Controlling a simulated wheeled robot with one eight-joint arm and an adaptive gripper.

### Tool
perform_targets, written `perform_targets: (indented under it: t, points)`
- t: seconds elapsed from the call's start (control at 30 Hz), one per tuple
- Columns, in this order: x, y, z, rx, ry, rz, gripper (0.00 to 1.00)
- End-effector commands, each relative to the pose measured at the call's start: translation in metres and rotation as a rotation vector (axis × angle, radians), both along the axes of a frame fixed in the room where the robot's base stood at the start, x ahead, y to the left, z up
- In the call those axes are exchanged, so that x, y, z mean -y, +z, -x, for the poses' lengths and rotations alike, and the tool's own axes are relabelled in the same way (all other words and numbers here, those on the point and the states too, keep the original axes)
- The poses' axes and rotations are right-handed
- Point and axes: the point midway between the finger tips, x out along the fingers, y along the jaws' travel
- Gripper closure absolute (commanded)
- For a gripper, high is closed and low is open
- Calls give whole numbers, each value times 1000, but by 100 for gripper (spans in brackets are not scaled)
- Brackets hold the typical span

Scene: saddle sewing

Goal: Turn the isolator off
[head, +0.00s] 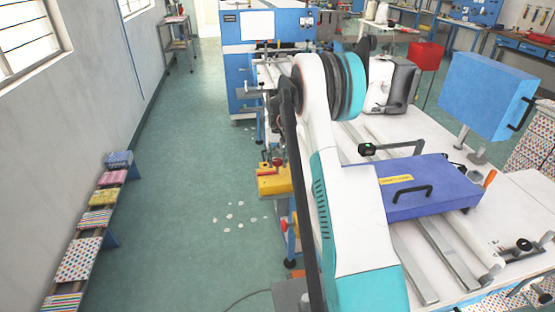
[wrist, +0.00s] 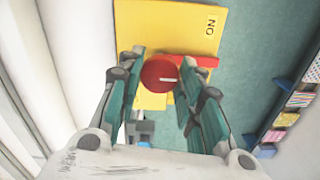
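The isolator is a yellow box (head: 272,184) on the side of the machine table, left of my arm in the head view. In the wrist view its yellow face (wrist: 185,25) bears a label reading ON, seen turned round. A round red knob (wrist: 160,74) with a short white line stands out from it, and a red bar shows just behind to the right. My gripper (wrist: 161,66) is open, with one teal finger on each side of the knob. I cannot tell whether they touch it. My gripper is hard to make out in the head view.
A blue sewing table unit (head: 430,185) and metal rails lie right of my arm. A large blue machine (head: 240,60) stands behind. A low bench with patterned boxes (head: 85,255) runs along the left wall. The green floor between is clear except for small white scraps.

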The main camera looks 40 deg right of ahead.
Motion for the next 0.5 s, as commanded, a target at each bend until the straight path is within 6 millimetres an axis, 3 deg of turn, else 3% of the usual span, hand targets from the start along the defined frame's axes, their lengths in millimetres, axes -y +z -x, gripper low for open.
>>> perform_targets:
  t: [0.27,0.5]
  points:
    - [0,0,0,0,-29,0,100]
    - [0,0,0,-1,-153,0,100]
